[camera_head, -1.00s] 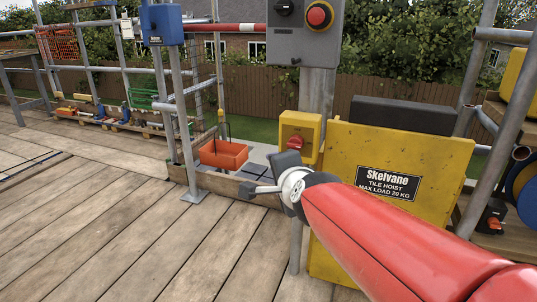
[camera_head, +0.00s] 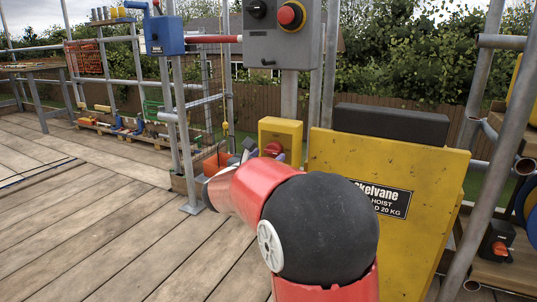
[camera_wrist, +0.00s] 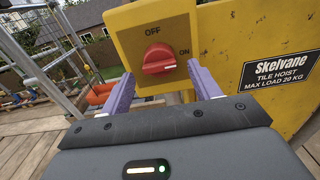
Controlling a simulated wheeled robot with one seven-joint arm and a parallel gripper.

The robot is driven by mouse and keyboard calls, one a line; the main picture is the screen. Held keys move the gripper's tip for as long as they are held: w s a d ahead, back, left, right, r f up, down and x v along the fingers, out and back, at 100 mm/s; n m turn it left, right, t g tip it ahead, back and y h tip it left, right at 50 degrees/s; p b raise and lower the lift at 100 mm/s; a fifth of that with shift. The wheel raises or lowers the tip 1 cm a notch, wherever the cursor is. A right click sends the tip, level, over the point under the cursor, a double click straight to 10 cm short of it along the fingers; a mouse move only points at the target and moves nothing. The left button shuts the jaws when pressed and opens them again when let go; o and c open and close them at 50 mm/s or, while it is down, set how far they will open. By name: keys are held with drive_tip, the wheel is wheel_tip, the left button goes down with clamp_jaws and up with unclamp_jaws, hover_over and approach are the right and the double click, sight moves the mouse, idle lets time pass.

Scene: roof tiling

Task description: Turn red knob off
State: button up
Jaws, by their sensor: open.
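The red knob (camera_wrist: 158,59) sits on a yellow switch box (camera_wrist: 131,33) marked OFF above and ON to the right. In the wrist view the knob's handle lies sideways, with its white mark toward ON. In the head view the knob (camera_head: 273,149) shows on the front of the small yellow box (camera_head: 290,129), partly behind my arm. My gripper (camera_wrist: 158,82) is open, with one purple finger on each side below the knob. The fingers look apart from the knob. In the head view my gripper is mostly hidden by my red arm.
The yellow tile hoist panel (camera_head: 417,170) stands right of the switch box. A grey control box (camera_head: 278,32) with a red button (camera_head: 291,15) is above it. Scaffold poles and an orange tub (camera_head: 216,162) are to the left. The plank deck (camera_head: 110,215) is clear at left.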

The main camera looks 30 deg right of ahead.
sight(273, 150)
drive_tip(key=shift+x, duration=1.45)
drive_tip(key=c, duration=1)
drive_tip(key=shift+o, duration=0.2)
